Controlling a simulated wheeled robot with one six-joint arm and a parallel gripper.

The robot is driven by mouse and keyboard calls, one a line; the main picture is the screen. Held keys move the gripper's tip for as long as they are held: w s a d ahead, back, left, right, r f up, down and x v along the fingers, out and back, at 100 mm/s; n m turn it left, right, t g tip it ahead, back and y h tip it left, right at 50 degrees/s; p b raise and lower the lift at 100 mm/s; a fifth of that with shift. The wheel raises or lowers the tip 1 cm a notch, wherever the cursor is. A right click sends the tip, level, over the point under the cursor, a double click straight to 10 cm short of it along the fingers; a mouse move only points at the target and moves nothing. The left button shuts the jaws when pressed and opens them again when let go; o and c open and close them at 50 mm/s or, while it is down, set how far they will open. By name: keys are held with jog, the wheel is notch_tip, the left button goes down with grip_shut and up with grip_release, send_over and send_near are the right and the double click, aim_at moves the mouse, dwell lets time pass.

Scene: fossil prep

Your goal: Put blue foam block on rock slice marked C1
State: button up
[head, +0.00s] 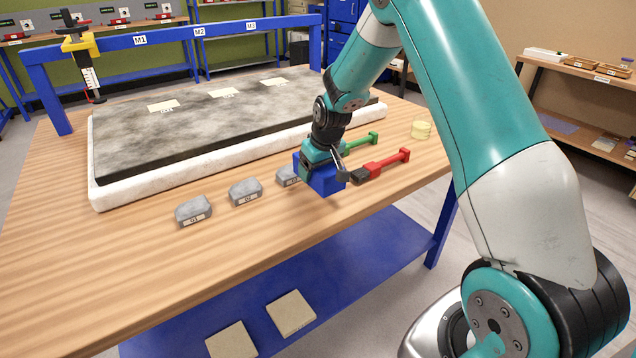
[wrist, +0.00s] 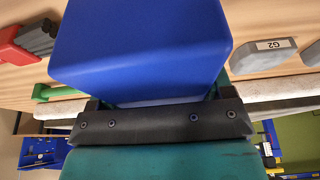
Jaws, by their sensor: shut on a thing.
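My gripper (head: 322,160) is shut on the blue foam block (head: 325,181) and holds it over the front right part of the wooden table. The block fills the upper middle of the wrist view (wrist: 140,45). The dark stone slab (head: 210,118) lies in a white bed, left of and behind my gripper. Three pale pieces (head: 163,106), (head: 224,92) and (head: 274,82) lie on it, with labels too small to read. I cannot tell which thing is marked C1.
Grey stones (head: 193,210), (head: 245,191) and (head: 286,175) stand along the slab's front; one reads G2 in the wrist view (wrist: 264,55). Red (head: 385,165) and green (head: 360,142) tools lie right of the block. A blue frame (head: 170,37) spans the slab's back.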

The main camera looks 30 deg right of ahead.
jog(key=shift+f, duration=2.15)
jog(key=shift+f, duration=0.15)
jog(key=o, duration=0.9)
